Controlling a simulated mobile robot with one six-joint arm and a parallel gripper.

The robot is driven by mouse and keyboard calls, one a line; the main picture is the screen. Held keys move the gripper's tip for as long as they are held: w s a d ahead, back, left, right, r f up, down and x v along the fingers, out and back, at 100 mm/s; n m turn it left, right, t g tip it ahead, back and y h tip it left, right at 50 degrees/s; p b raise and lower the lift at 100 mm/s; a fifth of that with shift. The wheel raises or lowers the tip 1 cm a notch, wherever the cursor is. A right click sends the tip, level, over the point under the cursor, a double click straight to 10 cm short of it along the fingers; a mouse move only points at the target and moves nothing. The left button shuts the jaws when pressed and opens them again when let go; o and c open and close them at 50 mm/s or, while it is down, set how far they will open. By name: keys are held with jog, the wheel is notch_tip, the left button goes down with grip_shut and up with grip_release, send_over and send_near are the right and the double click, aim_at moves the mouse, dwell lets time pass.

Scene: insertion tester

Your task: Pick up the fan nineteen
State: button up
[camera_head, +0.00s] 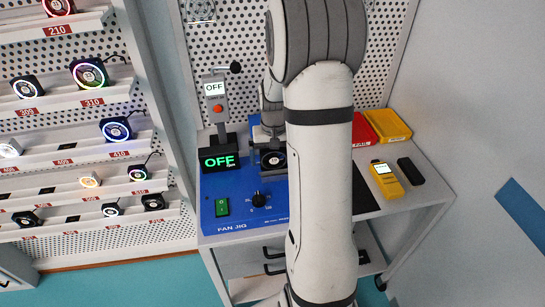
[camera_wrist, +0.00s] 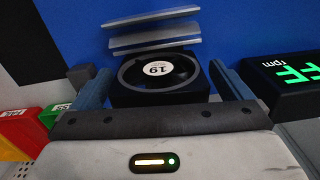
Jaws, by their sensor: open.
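The fan nineteen (camera_wrist: 158,75) is a black square fan with a white hub label reading 19, seen upside down in the wrist view. It sits at the blue fan jig, and the same fan (camera_head: 272,160) shows in the head view beside my arm. My gripper (camera_wrist: 158,88) is open, with one finger on each side of the fan. Small gaps seem to show between the fingers and the fan, but contact is hard to tell. In the head view my arm hides most of the gripper.
The blue jig base (camera_head: 235,200) has a green switch (camera_head: 222,207) and a black knob (camera_head: 259,199). A display (camera_head: 219,161) reads OFF. Red and yellow bins (camera_head: 387,125), a yellow meter (camera_head: 386,180) and a black device (camera_head: 411,171) are on the right. A fan rack (camera_head: 70,190) stands left.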

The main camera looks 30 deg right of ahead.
jog(key=shift+f, duration=0.3)
jog(key=shift+c, duration=0.5)
jog(key=c, duration=1)
